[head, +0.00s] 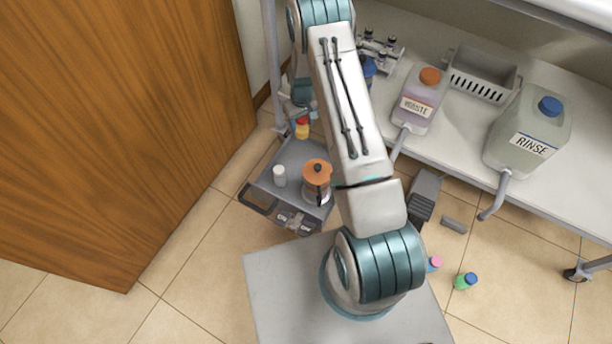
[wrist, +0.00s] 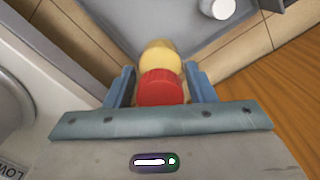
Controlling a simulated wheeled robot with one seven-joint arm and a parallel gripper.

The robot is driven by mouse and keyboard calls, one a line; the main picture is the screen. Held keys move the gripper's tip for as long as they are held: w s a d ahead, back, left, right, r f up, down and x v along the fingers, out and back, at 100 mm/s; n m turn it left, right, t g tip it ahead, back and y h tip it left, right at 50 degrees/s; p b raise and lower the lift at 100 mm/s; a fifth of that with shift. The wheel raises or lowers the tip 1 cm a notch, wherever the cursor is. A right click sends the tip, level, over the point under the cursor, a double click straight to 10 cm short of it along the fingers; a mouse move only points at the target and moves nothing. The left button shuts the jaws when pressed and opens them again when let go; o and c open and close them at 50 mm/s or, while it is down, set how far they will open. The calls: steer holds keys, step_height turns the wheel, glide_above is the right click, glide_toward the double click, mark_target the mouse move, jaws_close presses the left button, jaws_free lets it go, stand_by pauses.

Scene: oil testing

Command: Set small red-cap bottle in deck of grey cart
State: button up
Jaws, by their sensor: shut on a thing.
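The small red-cap bottle (wrist: 160,88) has a red cap and a yellowish body. My gripper (wrist: 160,86) is shut on it, with one blue-grey finger on each side. In the head view the bottle (head: 302,131) shows at the far end of the grey cart (head: 298,153), below my gripper (head: 299,114). In the wrist view the grey deck (wrist: 195,50) lies beyond the bottle. I cannot tell whether the bottle touches the deck.
On the cart stand a white bottle (head: 280,175) and an orange-lidded pot (head: 317,180). A wooden door (head: 120,130) is at left. A bench (head: 450,125) at right holds waste and rinse containers. Bottles with pink (head: 435,263) and blue (head: 466,281) caps are low right.

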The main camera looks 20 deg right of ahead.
step_height(320, 180, down, 18)
steer(key=b, duration=0.6)
steer(key=shift+f, duration=0.15)
steer(key=shift+f, duration=0.1)
steer(key=o, duration=0.7)
steer(key=shift+f, duration=0.15)
steer(key=o, duration=0.4)
steer(key=shift+r, duration=0.2)
